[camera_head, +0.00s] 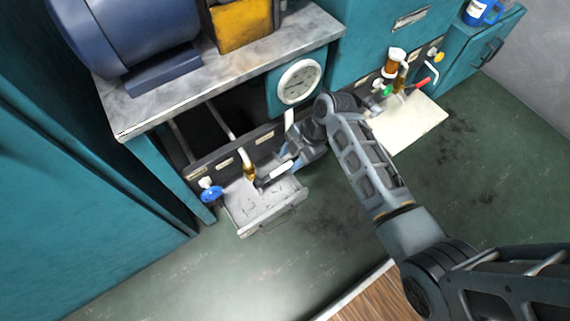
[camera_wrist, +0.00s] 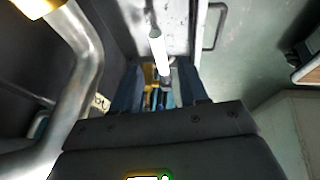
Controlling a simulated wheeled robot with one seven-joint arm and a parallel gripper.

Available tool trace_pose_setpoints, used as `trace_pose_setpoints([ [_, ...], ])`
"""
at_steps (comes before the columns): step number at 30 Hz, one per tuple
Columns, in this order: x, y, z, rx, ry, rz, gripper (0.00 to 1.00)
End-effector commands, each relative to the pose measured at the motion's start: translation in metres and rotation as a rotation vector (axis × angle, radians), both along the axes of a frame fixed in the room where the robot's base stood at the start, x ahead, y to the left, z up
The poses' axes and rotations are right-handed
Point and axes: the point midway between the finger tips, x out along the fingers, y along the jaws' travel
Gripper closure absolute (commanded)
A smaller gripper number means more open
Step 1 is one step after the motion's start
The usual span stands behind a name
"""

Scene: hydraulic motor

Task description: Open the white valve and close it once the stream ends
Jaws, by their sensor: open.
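The white valve has a long white lever (camera_head: 275,172) beside a brass fitting (camera_head: 249,171) on the dark panel, low under the workbench. The lever lies above a grey metal tray (camera_head: 262,213). My gripper (camera_head: 284,163) is open at the right end of the lever. In the wrist view the white lever (camera_wrist: 157,48) sticks out from between the two fingers of my gripper (camera_wrist: 160,78). I cannot tell whether the fingers touch it. I see no clear stream; the valve's outlet is too small to make out.
A blue round valve (camera_head: 211,194) is left of the tray. A pressure gauge (camera_head: 299,81) hangs above my gripper. At right are a red-handled valve (camera_head: 418,84), a green knob (camera_head: 387,90) and a pale tray (camera_head: 411,123). A curved metal pipe (camera_wrist: 82,75) runs close on the wrist view's left.

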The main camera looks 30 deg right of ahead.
Motion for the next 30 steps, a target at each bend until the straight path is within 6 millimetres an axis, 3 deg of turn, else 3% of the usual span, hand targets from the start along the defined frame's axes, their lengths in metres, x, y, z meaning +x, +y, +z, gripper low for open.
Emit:
trace_pose_setpoints([
  [1,0.001,0.004,-0.011,0.0,0.001,0.002,0.57],
  [6,0.005,0.011,-0.028,0.0,0.001,0.001,0.57],
  [18,0.006,0.014,-0.032,-0.001,-0.001,-0.001,0.57],
  [30,0.006,0.014,-0.032,-0.001,-0.001,-0.001,0.95],
])
